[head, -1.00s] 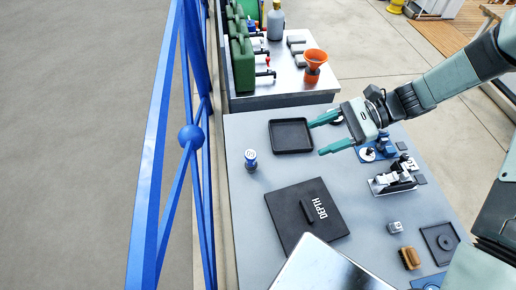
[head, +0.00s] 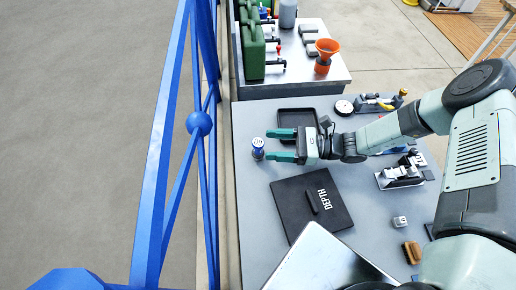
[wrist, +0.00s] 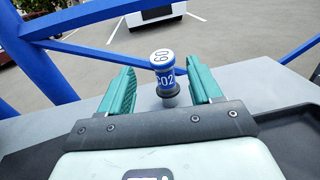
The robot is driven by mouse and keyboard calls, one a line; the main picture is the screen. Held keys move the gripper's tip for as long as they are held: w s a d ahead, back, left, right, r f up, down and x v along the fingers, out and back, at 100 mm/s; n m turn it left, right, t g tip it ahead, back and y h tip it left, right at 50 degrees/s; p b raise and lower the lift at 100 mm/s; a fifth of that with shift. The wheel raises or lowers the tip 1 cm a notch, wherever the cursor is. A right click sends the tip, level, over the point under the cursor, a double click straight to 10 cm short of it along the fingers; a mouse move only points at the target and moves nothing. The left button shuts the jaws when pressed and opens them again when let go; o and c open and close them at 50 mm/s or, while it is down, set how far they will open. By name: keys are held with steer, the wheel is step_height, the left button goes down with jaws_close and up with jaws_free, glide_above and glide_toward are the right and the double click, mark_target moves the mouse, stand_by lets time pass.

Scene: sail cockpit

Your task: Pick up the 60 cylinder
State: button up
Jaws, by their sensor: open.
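The 60 cylinder (head: 258,149) is a small blue canister with a white top, standing upright near the left edge of the grey table (head: 245,195). In the wrist view the cylinder (wrist: 164,78) shows "60" on its top, "CO2" on its side and a dark base. My gripper (head: 271,145) is open, its two green fingers pointing left at the cylinder. In the wrist view my gripper (wrist: 160,88) has one finger on each side of the cylinder's line, with gaps on both sides. The cylinder stands at or just beyond the fingertips, and I cannot tell which.
A black tray (head: 297,111) lies behind my gripper and a black "DEPTH" board (head: 290,208) in front. A blue railing (head: 199,124) runs along the left. An orange funnel (head: 325,55) stands on the back table. A silver device (head: 402,172) sits right.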

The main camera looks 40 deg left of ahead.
mark_target(263, 145)
steer(key=x, duration=0.2)
steer(key=f+x, duration=0.1)
steer(key=x, duration=0.2)
steer(key=shift+w+a, duration=0.1)
steer(key=shift+a, duration=0.05)
steer(key=shift+c, duration=0.5)
steer(key=c, duration=1)
